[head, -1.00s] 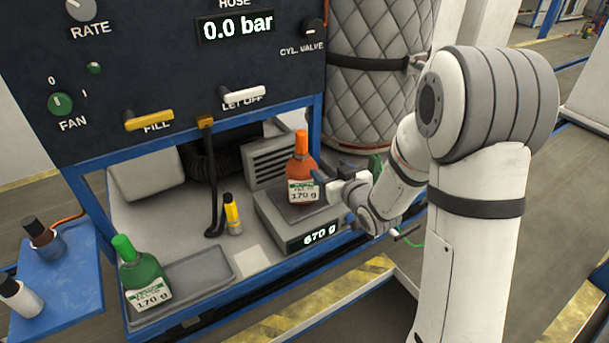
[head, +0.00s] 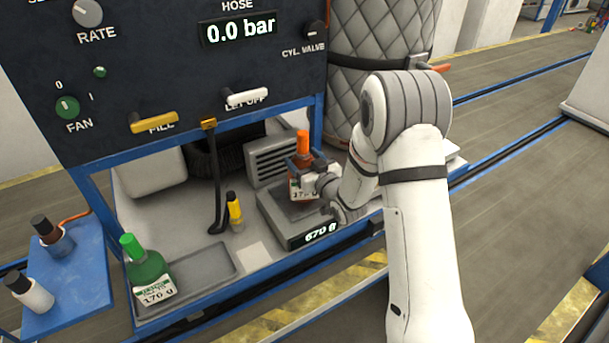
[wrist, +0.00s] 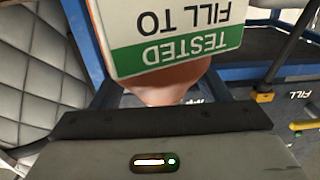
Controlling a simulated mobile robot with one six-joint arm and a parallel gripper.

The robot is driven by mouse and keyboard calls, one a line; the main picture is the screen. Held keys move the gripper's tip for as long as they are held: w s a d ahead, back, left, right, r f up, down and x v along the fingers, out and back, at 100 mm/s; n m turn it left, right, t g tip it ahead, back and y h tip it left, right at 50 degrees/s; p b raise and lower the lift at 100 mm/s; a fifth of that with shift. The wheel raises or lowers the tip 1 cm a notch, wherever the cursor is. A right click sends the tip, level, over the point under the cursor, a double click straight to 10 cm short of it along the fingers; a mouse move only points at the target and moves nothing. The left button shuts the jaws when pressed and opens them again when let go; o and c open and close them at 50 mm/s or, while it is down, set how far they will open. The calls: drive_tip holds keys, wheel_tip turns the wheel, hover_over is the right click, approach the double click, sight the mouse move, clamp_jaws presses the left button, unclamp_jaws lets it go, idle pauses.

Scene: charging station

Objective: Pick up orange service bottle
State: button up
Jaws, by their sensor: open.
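The orange service bottle (head: 304,148) stands upright on the scale (head: 287,232), whose display reads 670 g. My gripper (head: 303,168) is at the bottle's body, its fingers open around or beside it; contact cannot be told. In the wrist view the bottle's label (wrist: 180,35) appears upside down and fills the upper middle, with the orange body (wrist: 165,85) close in front of my gripper (wrist: 160,122). My gripper hides part of the bottle and its label in the head view.
A green bottle (head: 148,268) stands at the tray (head: 205,272) on the left. The control panel (head: 170,75) overhangs the bench. A quilted cylinder (head: 372,45) stands behind on the right.

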drive_tip(key=shift+c, duration=0.6)
clamp_jaws()
drive_tip(key=shift+r, duration=0.1)
